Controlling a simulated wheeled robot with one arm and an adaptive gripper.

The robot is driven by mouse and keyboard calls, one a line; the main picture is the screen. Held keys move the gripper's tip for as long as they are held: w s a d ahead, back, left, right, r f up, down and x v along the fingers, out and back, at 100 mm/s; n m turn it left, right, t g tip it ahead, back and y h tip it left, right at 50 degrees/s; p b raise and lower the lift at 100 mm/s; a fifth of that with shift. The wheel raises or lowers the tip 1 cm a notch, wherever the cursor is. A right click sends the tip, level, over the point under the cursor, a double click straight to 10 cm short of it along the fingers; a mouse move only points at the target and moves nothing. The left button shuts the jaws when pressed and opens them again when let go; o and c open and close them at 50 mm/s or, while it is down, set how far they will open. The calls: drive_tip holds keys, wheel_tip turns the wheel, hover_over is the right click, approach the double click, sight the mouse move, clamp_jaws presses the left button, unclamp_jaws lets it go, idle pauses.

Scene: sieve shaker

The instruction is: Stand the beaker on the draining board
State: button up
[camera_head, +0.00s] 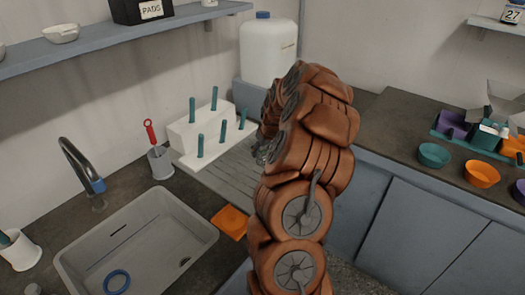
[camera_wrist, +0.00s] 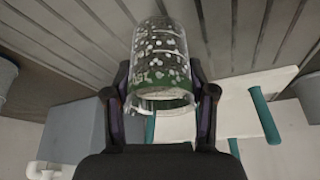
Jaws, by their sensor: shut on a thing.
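The beaker (camera_wrist: 160,62) is clear glass with white spots and marks, held between the two fingers of my gripper (camera_wrist: 161,92) in the wrist view. In the head view only a small glassy part of the beaker (camera_head: 262,156) shows at the left edge of my arm; the arm hides the rest and most of the gripper. The grooved grey draining board (camera_head: 222,178) lies right of the sink, and its slats (camera_wrist: 240,45) show behind the beaker in the wrist view. I cannot tell whether the beaker touches the board.
A white rack with teal pegs (camera_head: 186,132) stands at the board's back left. A white jug (camera_head: 268,55) stands behind. Bowls (camera_head: 434,155) sit on the right counter.

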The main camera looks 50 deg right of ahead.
drive_tip(key=shift+f, duration=0.6)
drive_tip(key=shift+f, duration=0.1)
drive_tip(key=shift+f, duration=0.1)
drive_tip(key=o, duration=1.3)
drive_tip(key=shift+c, duration=0.2)
drive_tip(key=shift+r, duration=0.3)
drive_tip(key=b+v, duration=0.2)
drive_tip(key=v, duration=1)
drive_tip(key=shift+b, duration=0.35)
